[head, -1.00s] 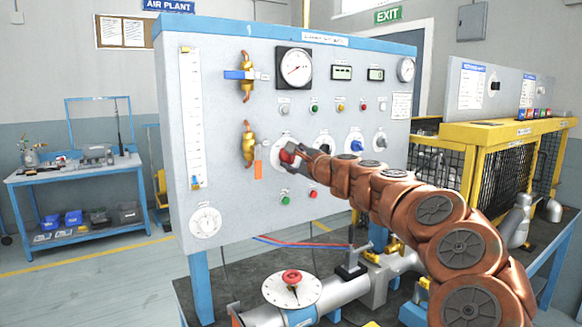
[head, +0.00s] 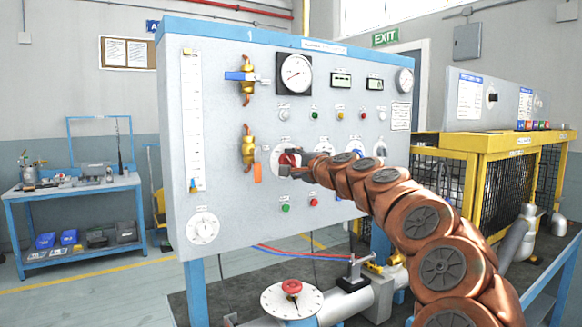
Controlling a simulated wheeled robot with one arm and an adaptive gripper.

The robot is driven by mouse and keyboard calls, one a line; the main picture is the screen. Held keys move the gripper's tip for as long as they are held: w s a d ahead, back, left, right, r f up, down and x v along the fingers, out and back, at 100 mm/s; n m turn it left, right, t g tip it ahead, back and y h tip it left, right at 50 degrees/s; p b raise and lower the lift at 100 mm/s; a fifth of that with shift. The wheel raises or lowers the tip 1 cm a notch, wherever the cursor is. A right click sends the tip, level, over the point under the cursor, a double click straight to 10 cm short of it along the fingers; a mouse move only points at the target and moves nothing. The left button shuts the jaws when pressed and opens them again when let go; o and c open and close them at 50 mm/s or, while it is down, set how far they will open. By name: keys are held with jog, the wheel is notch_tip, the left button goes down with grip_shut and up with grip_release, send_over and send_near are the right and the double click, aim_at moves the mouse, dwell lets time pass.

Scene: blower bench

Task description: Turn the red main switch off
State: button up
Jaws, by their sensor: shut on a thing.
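The red main switch (head: 287,159) is a red rotary knob on a pale round plate, low in the middle of the grey panel (head: 235,205). My gripper (head: 287,165) reaches it from the right and is shut on the red knob. The fingers cover much of the knob and part of its plate. The exact angle of the knob cannot be told from this view.
A blue knob (head: 355,148) and a grey knob (head: 380,149) sit right of the switch, partly near my arm. Green (head: 285,208) and red (head: 314,202) buttons lie below. A red-handled valve dial (head: 291,299) stands in front. Brass fittings (head: 248,147) are on the left.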

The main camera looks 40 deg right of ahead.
jog(key=shift+r, duration=0.1)
jog(key=o, duration=1.2)
jog(key=shift+c, duration=0.2)
jog(key=s, duration=1.2)
jog(key=shift+a, duration=0.3)
